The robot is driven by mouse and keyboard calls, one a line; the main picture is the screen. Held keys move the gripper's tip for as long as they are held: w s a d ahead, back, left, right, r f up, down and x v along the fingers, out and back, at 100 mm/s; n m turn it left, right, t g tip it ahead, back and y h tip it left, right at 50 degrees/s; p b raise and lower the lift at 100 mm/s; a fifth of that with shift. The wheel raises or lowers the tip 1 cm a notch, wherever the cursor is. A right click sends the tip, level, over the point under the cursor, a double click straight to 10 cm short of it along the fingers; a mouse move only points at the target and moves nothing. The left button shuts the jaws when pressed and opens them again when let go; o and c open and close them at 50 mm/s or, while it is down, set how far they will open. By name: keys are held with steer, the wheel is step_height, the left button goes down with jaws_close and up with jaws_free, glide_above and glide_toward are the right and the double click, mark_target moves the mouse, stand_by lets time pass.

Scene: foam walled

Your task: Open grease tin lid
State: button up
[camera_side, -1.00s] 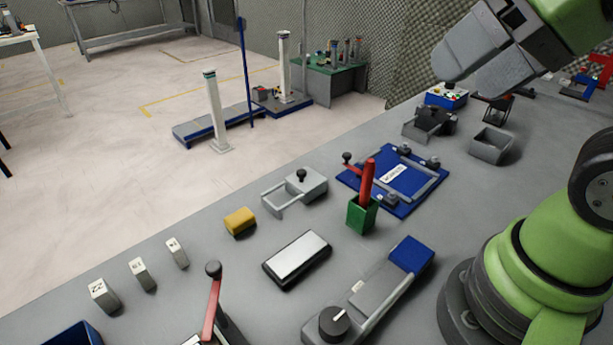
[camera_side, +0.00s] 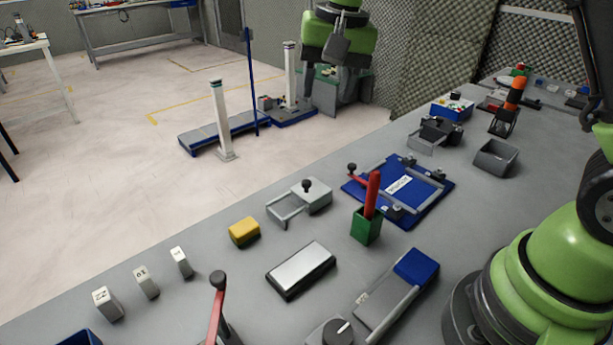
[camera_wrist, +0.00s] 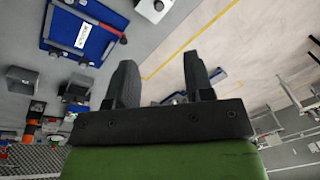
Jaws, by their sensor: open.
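No thing is clearly marked as the grease tin. Two candidates show in the side view: a flat dark box with a smooth silver top (camera_side: 301,267), closed, in the middle of the bench, and a small grey box with a black knob (camera_side: 316,195) on top and an open frame at its left. My gripper (camera_side: 338,45) is high at the top of the side view, beyond the bench's far edge and well away from both. In the wrist view the fingers (camera_wrist: 161,78) stand apart with nothing between them.
On the bench (camera_side: 205,300) are a yellow block (camera_side: 244,232), a green holder (camera_side: 366,228) with a red stick, a blue clamp board (camera_side: 418,205), a grey bin (camera_side: 494,158) and several numbered white blocks. A red lever (camera_side: 215,312) stands at the front.

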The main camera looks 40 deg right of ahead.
steer(key=m+g, duration=0.1)
steer(key=g, duration=0.1)
glide_toward(307, 181)
steer(key=shift+h, duration=0.3)
steer(key=f, duration=0.9)
steer(key=shift+s+a, duration=0.1)
steer(key=shift+a, duration=0.2)
